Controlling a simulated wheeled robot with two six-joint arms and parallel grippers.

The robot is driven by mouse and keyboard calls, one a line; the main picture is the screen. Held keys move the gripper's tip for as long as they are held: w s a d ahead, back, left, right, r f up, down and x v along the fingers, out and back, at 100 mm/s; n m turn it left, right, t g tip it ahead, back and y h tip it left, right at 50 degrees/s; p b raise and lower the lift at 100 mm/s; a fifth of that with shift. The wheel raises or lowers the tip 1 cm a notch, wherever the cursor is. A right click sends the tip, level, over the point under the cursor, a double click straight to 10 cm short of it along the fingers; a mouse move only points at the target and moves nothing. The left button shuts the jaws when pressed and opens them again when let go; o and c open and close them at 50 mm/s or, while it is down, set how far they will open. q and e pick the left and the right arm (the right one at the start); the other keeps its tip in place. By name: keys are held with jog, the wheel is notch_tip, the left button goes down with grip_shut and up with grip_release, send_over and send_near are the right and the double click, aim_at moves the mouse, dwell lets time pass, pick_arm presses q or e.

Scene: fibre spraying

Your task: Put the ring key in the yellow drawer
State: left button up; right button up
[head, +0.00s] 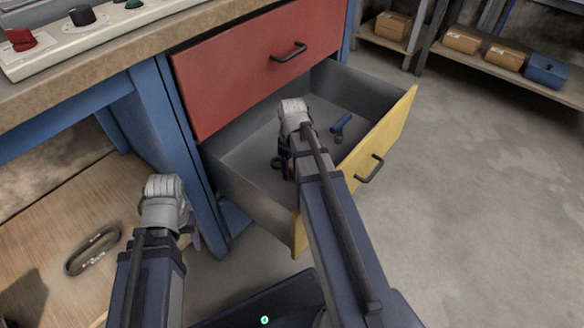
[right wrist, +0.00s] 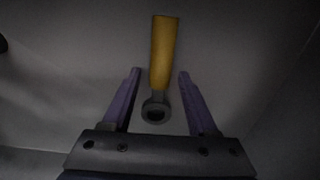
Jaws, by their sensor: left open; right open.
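The yellow drawer (head: 384,135) is pulled out below a red one. My right gripper (right wrist: 159,73) is inside it, open, pointing down; its fingers are mostly hidden by my arm in the head view. In the right wrist view, a tool with a yellow handle and a dark ring end, seemingly the ring key (right wrist: 163,55), lies between the open fingers on or just above the grey drawer floor. No contact with the fingers shows. My left gripper (head: 194,238) is at the lower left, outside the drawer, open, its fingers largely hidden by the wrist.
A blue-handled tool (head: 341,124) lies in the drawer, right of my right wrist. The red drawer (head: 240,65) above is shut. A dark oval loop (head: 93,250) lies on the wooden surface at left. Shelves with boxes (head: 462,40) stand at the back right; the floor between is clear.

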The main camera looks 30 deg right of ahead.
aim_at(292, 170)
notch_tip(292, 170, up, 12)
jog(key=p, duration=1.2)
jog(key=shift+r, duration=0.2)
dwell(0.7)
